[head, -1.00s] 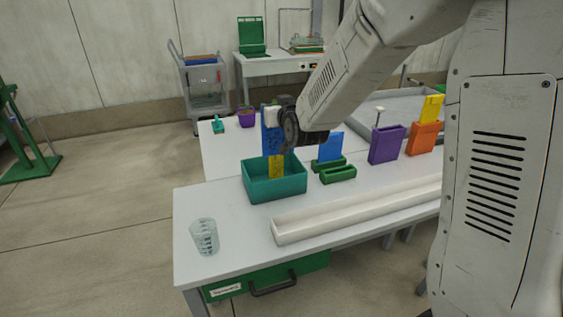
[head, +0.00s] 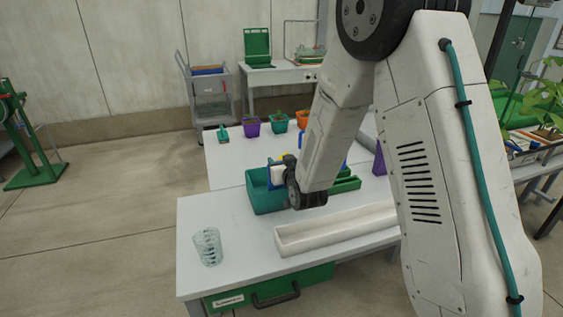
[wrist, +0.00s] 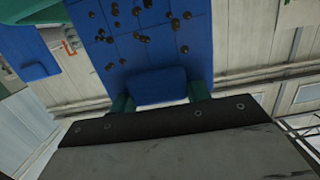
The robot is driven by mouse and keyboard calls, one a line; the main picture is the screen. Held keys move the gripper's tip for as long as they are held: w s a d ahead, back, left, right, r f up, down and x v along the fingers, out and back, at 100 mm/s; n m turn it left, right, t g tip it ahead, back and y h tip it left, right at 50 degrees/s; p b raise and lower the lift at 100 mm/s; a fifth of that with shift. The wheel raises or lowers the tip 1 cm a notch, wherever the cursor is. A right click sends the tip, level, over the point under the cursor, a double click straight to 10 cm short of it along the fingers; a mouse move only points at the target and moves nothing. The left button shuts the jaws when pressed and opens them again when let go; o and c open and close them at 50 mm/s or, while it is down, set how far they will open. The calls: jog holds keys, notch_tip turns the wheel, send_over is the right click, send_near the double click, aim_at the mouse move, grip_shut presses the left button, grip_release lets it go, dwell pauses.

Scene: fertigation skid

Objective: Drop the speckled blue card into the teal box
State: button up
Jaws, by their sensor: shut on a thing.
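The speckled blue card (wrist: 140,40) fills the top middle of the wrist view, with dark spots on its face. My gripper (wrist: 160,95) is shut on its near end, with a green finger at each side. In the head view my gripper (head: 279,178) is low over the teal box (head: 266,203), at its right side. The box's inside and the card's far end are mostly hidden by my gripper, so I cannot tell how deep the card reaches.
A white trough (head: 335,230) lies right of and in front of the box. A green slotted holder (head: 346,184) and a purple block (head: 379,160) stand to the right, partly behind my arm. A clear beaker (head: 207,246) stands front left.

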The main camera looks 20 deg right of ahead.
jog(key=shift+f, duration=0.55)
jog(key=o, duration=1.2)
